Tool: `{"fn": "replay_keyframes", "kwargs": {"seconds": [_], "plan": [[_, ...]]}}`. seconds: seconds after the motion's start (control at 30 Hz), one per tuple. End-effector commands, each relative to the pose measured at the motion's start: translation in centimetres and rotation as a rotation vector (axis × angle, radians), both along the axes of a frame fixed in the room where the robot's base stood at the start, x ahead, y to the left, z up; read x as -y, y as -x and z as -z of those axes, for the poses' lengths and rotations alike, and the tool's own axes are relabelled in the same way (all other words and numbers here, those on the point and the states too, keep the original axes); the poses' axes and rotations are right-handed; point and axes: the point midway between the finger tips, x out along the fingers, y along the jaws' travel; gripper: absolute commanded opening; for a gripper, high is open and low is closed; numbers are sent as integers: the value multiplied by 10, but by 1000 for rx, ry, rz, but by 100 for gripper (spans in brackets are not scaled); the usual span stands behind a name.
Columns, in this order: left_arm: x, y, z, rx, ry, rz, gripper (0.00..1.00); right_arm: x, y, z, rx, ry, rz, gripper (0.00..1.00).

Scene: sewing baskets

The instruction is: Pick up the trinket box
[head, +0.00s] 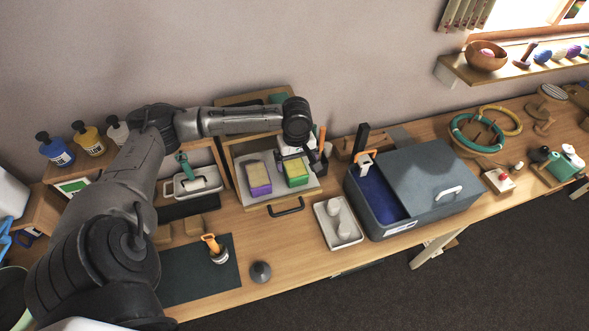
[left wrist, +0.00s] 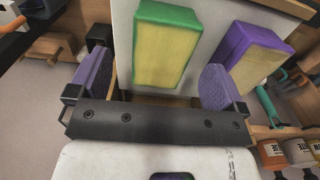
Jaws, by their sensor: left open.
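Two small boxes stand side by side on a light grey pulled-out tray (head: 270,199) with a dark handle. One is green with a tan top (head: 297,173); the other is purple with a tan top (head: 259,180). I cannot tell which one is called the trinket box. My left gripper (head: 301,157) is open and empty, right above and behind the green box, hiding part of its back. In the left wrist view, the green box (left wrist: 165,48) shows between the gripper's two purple-padded fingers (left wrist: 158,86), and the purple box (left wrist: 255,55) lies to the right. My right gripper is not in view.
A blue-grey bin (head: 425,190) with a half-covering lid stands right of the tray. A small white tray (head: 336,222) with pale cylinders lies between them. A dark mat (head: 205,275) is at front left. Bottles (head: 90,140) stand at the back left.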

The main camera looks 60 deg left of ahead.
Motion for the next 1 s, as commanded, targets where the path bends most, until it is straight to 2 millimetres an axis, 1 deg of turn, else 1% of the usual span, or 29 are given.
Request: {"fn": "replay_keyframes", "kwargs": {"seconds": [0.17, 0.33, 0.5, 0.6, 0.83, 0.87, 1.0], "plan": [[0, 1, 8, -2, 1, 0, 97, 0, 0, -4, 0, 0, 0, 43], [-1, 3, 30, -3, 1, -1, 97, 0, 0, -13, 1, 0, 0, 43], [-2, 2, 48, -2, 0, 0, 97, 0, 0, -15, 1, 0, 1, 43], [-1, 2, 53, 0, -1, 2, 97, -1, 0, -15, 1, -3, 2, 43], [-2, 2, 55, 0, -1, 2, 97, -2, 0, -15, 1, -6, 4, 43], [-2, 2, 55, 0, -1, 2, 96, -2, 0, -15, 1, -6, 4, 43], [-2, 2, 54, 0, -1, 2, 82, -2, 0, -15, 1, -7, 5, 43]]}}
